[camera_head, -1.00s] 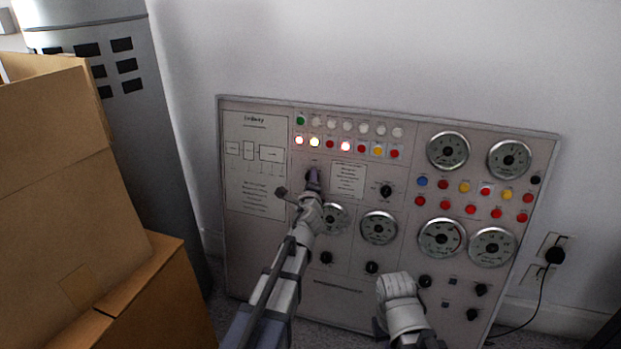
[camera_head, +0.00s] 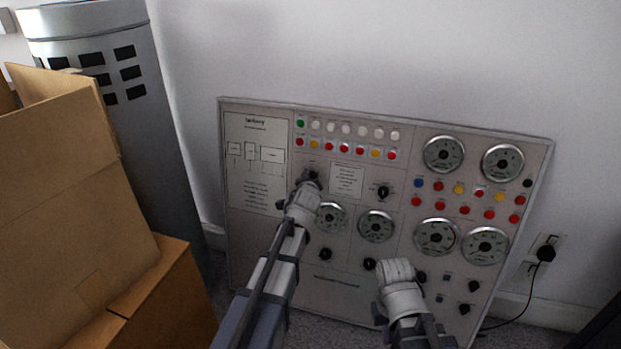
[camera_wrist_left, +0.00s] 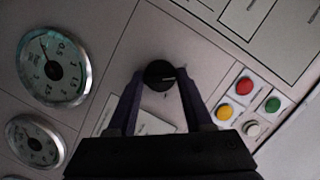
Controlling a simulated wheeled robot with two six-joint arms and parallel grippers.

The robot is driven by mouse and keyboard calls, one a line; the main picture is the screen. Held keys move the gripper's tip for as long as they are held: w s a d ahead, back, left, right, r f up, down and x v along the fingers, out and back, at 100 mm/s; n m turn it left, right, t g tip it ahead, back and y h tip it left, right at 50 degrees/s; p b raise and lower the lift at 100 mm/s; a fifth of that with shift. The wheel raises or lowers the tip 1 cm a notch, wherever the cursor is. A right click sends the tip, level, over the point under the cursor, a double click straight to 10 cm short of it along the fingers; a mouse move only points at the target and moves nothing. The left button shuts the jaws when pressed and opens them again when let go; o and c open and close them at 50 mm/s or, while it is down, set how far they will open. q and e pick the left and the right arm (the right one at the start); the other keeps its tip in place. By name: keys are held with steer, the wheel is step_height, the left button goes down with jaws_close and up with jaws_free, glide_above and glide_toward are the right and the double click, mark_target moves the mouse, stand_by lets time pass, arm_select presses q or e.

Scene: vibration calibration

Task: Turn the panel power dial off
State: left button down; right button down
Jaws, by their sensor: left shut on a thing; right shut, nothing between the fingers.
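The control panel (camera_head: 330,285) leans against the wall. The power dial (camera_wrist_left: 159,75) is a round black knob with a pale pointer line, seen between my left fingers in the left wrist view. My left gripper (camera_wrist_left: 160,82) is shut on the dial, one finger on each side. In the head view my left gripper (camera_head: 308,179) reaches to the panel's upper left part and mostly covers the dial. My right gripper (camera_head: 396,268) is shut and empty, in front of the panel's lower middle; its fingertips are hard to make out.
Rows of coloured lamps (camera_head: 345,148) sit above the dial, all looking unlit. Round gauges (camera_head: 376,226) and other black knobs (camera_head: 383,192) are close by. Cardboard boxes (camera_head: 75,210) and a grey cylinder (camera_head: 130,110) stand at left. A plug with a cord (camera_head: 545,254) is at right.

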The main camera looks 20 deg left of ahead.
arm_select(q)
steer(key=shift+n+h+p, duration=0.3)
steer(key=shift+n, duration=0.5)
steer(key=shift+c, duration=1.6)
jaws_free()
steer(key=p+v, duration=0.3)
steer(key=v, duration=0.4)
steer(key=shift+s+r, duration=0.25)
steer(key=shift+s, duration=0.1)
